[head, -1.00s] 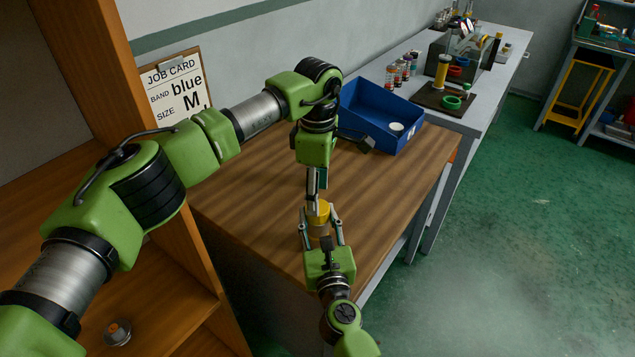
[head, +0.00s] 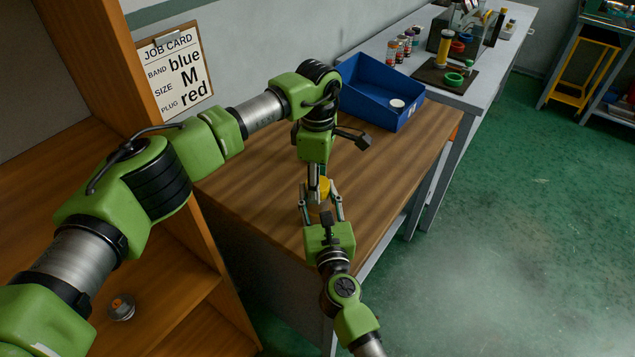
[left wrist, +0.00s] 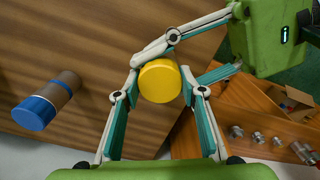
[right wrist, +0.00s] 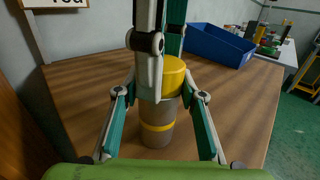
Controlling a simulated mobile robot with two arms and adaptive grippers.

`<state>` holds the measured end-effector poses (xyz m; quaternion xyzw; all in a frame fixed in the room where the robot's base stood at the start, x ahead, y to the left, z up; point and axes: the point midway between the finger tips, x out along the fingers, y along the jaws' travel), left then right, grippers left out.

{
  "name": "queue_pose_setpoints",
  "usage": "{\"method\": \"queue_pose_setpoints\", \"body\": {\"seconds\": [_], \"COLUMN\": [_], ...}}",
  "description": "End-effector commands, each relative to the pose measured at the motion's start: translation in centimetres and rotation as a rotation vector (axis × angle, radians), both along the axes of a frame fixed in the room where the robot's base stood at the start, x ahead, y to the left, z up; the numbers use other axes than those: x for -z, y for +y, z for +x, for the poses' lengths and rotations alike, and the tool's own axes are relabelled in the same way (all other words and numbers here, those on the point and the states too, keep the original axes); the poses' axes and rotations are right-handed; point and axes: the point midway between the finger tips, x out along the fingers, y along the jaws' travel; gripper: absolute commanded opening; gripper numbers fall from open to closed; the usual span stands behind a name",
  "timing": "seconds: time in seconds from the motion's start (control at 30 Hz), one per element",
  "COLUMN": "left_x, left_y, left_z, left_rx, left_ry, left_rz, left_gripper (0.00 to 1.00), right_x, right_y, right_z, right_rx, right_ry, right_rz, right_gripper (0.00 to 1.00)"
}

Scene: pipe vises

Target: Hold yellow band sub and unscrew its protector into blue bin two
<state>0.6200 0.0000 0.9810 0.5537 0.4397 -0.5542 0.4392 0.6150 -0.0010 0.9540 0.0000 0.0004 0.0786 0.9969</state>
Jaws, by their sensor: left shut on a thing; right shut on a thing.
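The yellow band sub (right wrist: 158,130) is a grey-brown cylinder with a yellow ring, upright above or on the wooden bench. Its yellow protector (left wrist: 160,82) caps its top. My right gripper (right wrist: 162,100) is shut on the sub's body from the side. My left gripper (head: 318,188) comes down from above and is shut around the protector; its fingers partly hide it in the right wrist view. Blue bin two (head: 372,82) stands open at the bench's far end, with a white disc (head: 397,103) inside; its label is too small to read.
A blue-capped sub (left wrist: 45,100) is on the bench in the left wrist view. A wooden shelf (head: 175,240) with a small grey part (head: 121,306) is at the left. A job card (head: 174,75) hangs on the wall. A grey table (head: 490,85) beyond holds bottles and a stand.

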Motion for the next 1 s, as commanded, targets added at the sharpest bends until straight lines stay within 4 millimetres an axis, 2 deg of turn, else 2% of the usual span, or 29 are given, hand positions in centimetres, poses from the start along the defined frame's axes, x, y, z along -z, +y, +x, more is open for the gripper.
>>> {"method": "queue_pose_setpoints", "body": {"seconds": [0.07,0.43,0.57,0.83,0.87,0.9,1.0], "left_x": [-0.02,-0.07,-0.07,-0.06,-0.06,-0.05,-0.05], "left_y": [0.01,0.05,0.06,0.10,0.10,0.10,0.08], "left_z": [0.01,0.04,0.04,0.02,0.02,0.02,0.02], "left_rx": [-0.043,-0.530,-0.589,-0.591,-0.591,-0.591,-0.590], "left_ry": [0.000,0.000,0.000,0.000,0.000,0.000,0.000], "left_rz": [0.000,0.001,0.001,0.002,0.002,0.002,0.002], "left_gripper": [0.12,0.12,0.12,0.12,0.45,0.54,0.54], "right_x": [0.04,0.06,0.06,0.06,0.07,0.07,0.07], "right_y": [0.01,-0.03,-0.05,-0.07,-0.08,-0.08,-0.08], "right_z": [-0.01,-0.01,0.00,0.01,0.01,0.01,0.00], "right_rx": [0.000,0.001,0.002,0.002,0.002,0.002,0.002], "right_ry": [0.001,0.001,0.001,0.001,0.001,0.001,0.001], "right_rz": [0.001,0.001,0.001,0.001,0.001,0.001,0.001], "right_gripper": [0.00,0.00,0.00,0.00,0.00,0.00,0.00]}}
